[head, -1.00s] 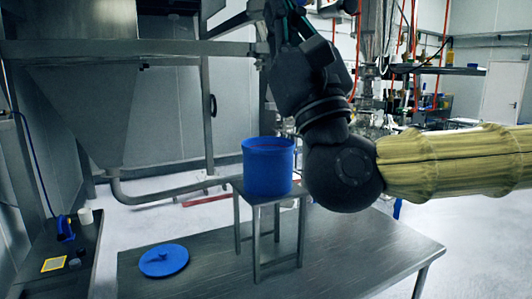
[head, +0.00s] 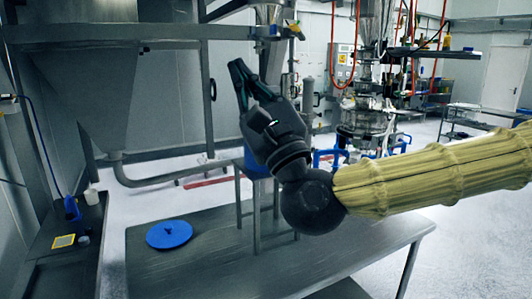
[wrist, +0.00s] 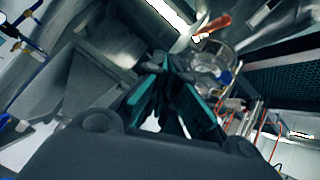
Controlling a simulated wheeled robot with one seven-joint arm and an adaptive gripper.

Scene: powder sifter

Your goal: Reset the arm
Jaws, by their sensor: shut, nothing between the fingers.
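My gripper (head: 238,78) is raised in the middle of the head view, its fingers pointing up and a little left. Its fingers are together with nothing between them. In the wrist view my gripper (wrist: 170,75) points toward metal equipment overhead. My wrist stands in front of a blue bucket (head: 257,163) on a small metal stand (head: 257,215). Most of the bucket is hidden behind it.
A blue lid (head: 169,234) lies on the metal table (head: 200,270). A large grey hopper (head: 85,100) stands at the left, above a side bench (head: 62,270) with small items. Machinery with red hoses (head: 368,110) stands behind.

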